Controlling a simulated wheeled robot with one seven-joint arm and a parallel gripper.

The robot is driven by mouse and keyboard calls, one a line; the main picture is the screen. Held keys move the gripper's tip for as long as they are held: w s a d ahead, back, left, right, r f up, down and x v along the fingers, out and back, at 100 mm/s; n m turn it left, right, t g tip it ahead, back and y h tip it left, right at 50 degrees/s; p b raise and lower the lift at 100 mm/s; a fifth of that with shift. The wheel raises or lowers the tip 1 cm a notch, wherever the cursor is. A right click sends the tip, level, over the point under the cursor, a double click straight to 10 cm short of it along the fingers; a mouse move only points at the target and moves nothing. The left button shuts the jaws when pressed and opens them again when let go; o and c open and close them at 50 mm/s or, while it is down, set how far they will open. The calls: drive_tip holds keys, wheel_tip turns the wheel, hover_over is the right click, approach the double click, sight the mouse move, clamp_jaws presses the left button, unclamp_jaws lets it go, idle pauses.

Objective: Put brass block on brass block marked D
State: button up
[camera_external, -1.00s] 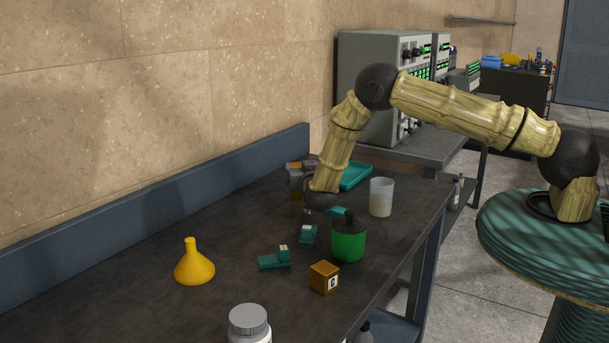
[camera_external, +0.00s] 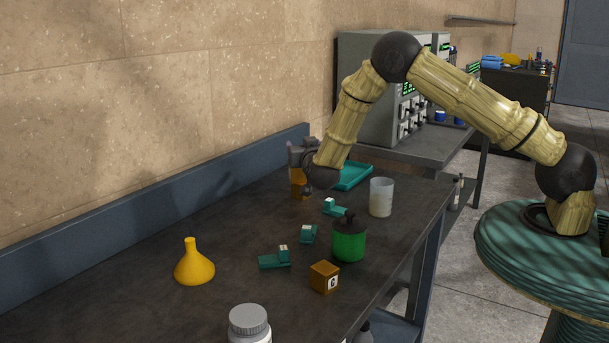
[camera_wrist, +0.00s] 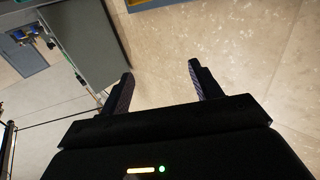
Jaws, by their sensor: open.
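A brass-coloured shape (camera_external: 299,188) stands on the workbench by the wall, just below my gripper (camera_external: 300,150). My gripper partly covers it, so I cannot tell whether it is one block or two stacked, and no letter on it is readable. Another brass block (camera_external: 324,277) sits upright nearer the front of the bench. Its white label shows a letter that looks like G or C. In the wrist view my gripper (camera_wrist: 160,75) is open, with nothing between its fingers. That view shows wall and floor and no brass block that I can make out.
The workbench (camera_external: 130,290) also holds a yellow funnel (camera_external: 194,266), a white jar (camera_external: 249,323), a green bottle (camera_external: 349,241), a translucent beaker (camera_external: 381,197), a teal tray (camera_external: 354,176) and small teal pieces (camera_external: 308,234). The bench's left side is mostly clear.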

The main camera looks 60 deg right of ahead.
drive_tip(key=s+a+r+n+g+y, duration=0.35)
drive_tip(key=s+a+n+y, duration=0.2)
drive_tip(key=s+y, duration=0.5)
drive_tip(key=s+a+n+g+y, duration=0.1)
drive_tip(key=s+g, duration=0.5)
drive_tip(key=s, duration=1.8)
drive_tip(key=shift+s+a+n+g+y, duration=0.15)
drive_tip(key=shift+s+n+g+y, duration=0.35)
drive_tip(key=shift+n, duration=0.75)
drive_tip(key=shift+o, duration=0.5)
drive_tip(key=shift+w, duration=0.2)
